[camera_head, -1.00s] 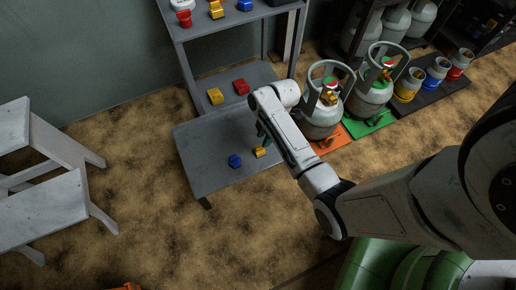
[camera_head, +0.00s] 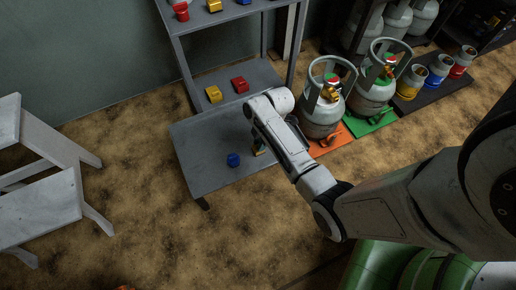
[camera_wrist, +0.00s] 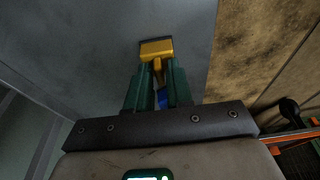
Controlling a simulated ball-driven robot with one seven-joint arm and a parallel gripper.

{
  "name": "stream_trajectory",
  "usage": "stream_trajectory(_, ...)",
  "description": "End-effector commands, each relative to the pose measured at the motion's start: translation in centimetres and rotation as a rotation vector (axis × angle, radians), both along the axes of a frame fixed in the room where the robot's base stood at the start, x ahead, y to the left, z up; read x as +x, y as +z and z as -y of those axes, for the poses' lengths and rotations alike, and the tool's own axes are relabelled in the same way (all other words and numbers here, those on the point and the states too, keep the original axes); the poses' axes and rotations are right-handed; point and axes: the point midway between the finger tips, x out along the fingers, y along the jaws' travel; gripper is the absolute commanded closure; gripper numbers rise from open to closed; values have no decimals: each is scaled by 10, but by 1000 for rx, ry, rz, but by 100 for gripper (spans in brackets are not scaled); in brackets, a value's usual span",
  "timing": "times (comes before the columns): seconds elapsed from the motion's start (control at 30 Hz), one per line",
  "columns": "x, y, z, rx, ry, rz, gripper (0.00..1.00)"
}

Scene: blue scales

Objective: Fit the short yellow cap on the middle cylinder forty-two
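My gripper (camera_head: 259,148) is low over the bottom shelf of the grey rack. In the wrist view its two green fingers (camera_wrist: 158,72) stand apart, with a narrow yellow part of the yellow cap (camera_wrist: 156,49) between their tips. The cap's wider part shows just beyond the tips; in the head view the gripper mostly hides it. Large grey gas cylinders stand at right: one at the orange plate (camera_head: 321,112) and one at the green plate (camera_head: 371,93). Smaller cylinders with yellow (camera_head: 410,83), blue (camera_head: 439,69) and red (camera_head: 462,58) bands stand beyond. No number is readable.
Another yellow cap (camera_head: 213,94) and a red cap (camera_head: 240,86) lie on the shelf above. Rack posts stand close behind. A grey step stool (camera_head: 45,205) is at left; the floor between is clear.

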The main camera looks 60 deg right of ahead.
Motion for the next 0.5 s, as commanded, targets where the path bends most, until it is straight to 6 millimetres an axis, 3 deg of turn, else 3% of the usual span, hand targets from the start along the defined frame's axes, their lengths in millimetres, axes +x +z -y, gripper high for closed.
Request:
stream_trajectory(0.13,-3,-4,-2,5,0,-7,100)
stream_trajectory(0.5,-5,-3,-3,7,1,-12,100)
